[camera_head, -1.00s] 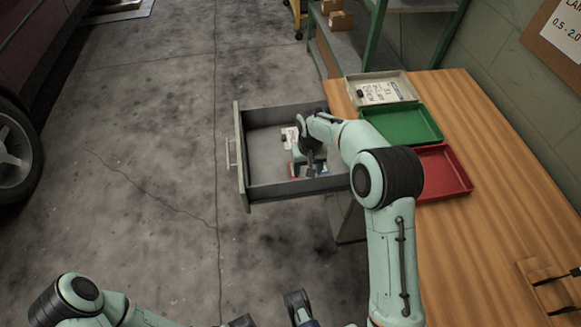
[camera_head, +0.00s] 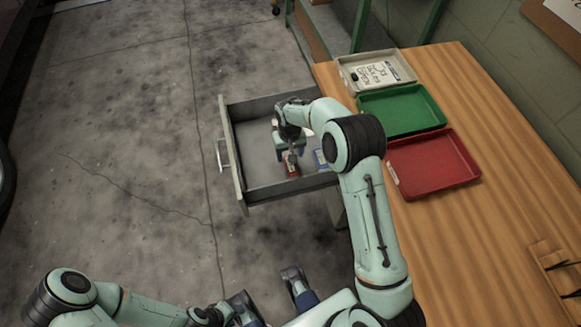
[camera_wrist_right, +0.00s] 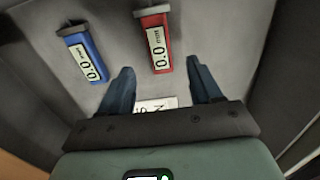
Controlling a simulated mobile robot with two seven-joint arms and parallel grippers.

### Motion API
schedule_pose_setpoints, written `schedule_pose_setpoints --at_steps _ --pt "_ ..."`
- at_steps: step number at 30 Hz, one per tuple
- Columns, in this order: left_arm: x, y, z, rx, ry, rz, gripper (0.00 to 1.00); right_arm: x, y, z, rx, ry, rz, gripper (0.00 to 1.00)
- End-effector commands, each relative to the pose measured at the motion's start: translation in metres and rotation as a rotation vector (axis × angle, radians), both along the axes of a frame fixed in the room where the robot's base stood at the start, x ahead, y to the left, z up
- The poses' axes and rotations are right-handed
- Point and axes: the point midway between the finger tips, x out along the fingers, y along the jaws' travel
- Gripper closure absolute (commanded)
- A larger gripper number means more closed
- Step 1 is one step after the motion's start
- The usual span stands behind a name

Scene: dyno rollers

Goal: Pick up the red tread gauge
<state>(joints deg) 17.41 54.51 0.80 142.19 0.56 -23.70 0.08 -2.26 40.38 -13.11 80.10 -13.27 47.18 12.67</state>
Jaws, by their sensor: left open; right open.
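The red tread gauge (camera_head: 291,169) lies in the open grey drawer; its top is partly hidden by my right gripper in the head view. In the right wrist view the red gauge (camera_wrist_right: 160,42) lies flat with its display facing up, just beyond my right fingertips and roughly in line with the gap between them. My right gripper (camera_wrist_right: 160,73) is open and empty above the drawer floor, apart from the gauge. My left gripper (camera_head: 268,292) is open and empty at the bottom of the head view, far from the drawer.
A blue gauge (camera_head: 321,158) lies to the right of the red one. A white label (camera_wrist_right: 155,103) shows between my right fingers. Grey, green (camera_head: 402,110) and red (camera_head: 433,166) trays stand on the wooden bench.

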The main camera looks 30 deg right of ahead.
Motion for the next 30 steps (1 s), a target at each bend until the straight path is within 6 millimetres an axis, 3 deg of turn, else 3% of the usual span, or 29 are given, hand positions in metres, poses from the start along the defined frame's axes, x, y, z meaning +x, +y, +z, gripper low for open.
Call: schedule_pose_setpoints --at_steps 5,13,21,27,30 --pt "0.001 0.0 -0.001 0.0 -0.002 0.0 0.57 0.001 0.0 -0.01 0.0 0.0 -0.001 0.36" --pt "0.002 0.0 -0.005 0.001 -0.007 0.001 0.57 0.002 -0.001 -0.05 -0.001 0.002 0.0 0.36" --pt "0.002 0.0 -0.005 0.001 -0.009 0.002 0.57 0.003 -0.001 -0.054 0.0 -0.002 -0.001 0.36" --pt "0.002 0.0 -0.005 0.001 -0.009 0.002 0.57 0.003 -0.001 -0.054 0.0 -0.002 -0.001 0.97" --pt "0.002 0.0 -0.005 0.001 -0.009 0.002 0.57 0.003 -0.001 -0.054 0.0 -0.002 -0.001 0.97"
